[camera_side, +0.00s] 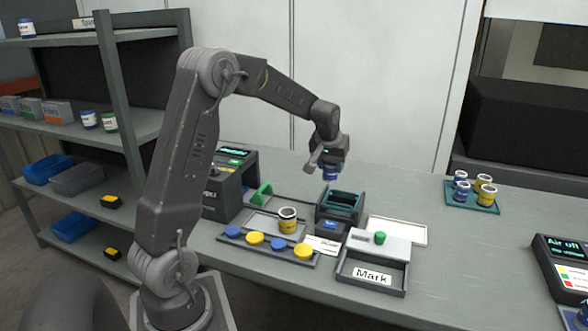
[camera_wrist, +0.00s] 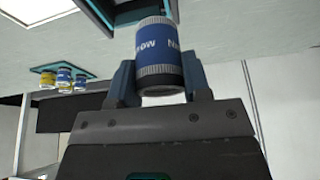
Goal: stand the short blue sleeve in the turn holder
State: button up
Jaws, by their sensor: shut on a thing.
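My gripper (camera_side: 325,166) is shut on a short blue sleeve (camera_side: 331,176) and holds it up in the air. In the wrist view the sleeve (camera_wrist: 158,42) sits between both fingers, with a blue printed band and a pale ribbed end. A dark box with a teal-lined opening (camera_side: 345,199) stands on the bench below the gripper, with a gap between it and the sleeve. It looks like the turn holder, though its front label is too small to read. A teal-edged dark part (camera_wrist: 98,12) shows beside the sleeve in the wrist view.
A yellow sleeve (camera_side: 288,224) stands on a pale plate left of the box. A rack of blue and yellow caps (camera_side: 256,239) lies in front. A "Mark" tray (camera_side: 372,276) is front right. A teal tray (camera_side: 460,204) holds several sleeves farther right.

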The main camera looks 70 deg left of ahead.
aim_at(342, 192)
jog(key=shift+m, duration=0.4)
jog(key=shift+w+d+f, duration=0.3)
jog(key=shift+w+f, duration=0.25)
jog(key=shift+f, duration=0.9)
jog(key=shift+w+d+f, duration=0.35)
jog(key=shift+w+f, duration=0.15)
jog(key=shift+f, duration=1)
jog(key=shift+w+d+f, duration=0.3)
jog(key=shift+w+f, duration=0.25)
jog(key=shift+f, duration=0.9)
jog(key=shift+f, duration=0.15)
jog(key=o, duration=1.2)
jog(key=shift+s, duration=0.1)
jog(key=shift+o, duration=1)
jog(key=shift+r, duration=0.7)
notch_tip(342, 192, up, 8)
jog(key=shift+f, duration=0.2)
jog(key=shift+d, duration=0.1)
